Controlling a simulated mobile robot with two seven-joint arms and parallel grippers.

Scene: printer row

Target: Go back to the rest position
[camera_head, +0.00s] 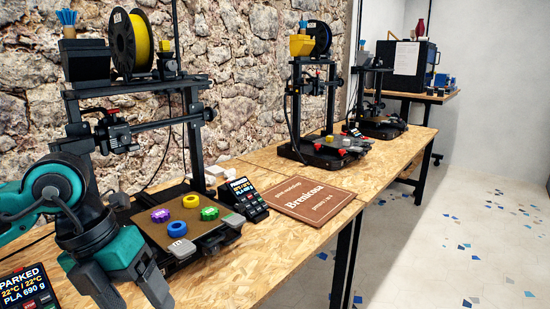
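My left gripper (130,293) is at the lower left, pointing down in front of the nearest printer (68,110). Its two dark fingers are spread apart, with nothing seen between them. The teal and black arm comes in from the left and hides part of this printer and its bed. On the brown print bed (176,245) lie small ring-like parts: purple (160,215), yellow (191,201), green (210,213) and blue (177,229). The gripper is in front of the bed and appears clear of these parts. My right gripper is out of view.
The printers stand along a wooden bench (262,250) against a stone wall. A control screen (245,197) and a brown sign (312,198) are right of the nearest bed. Another screen (25,287) is at the lower left corner. The speckled floor (450,240) at right is clear.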

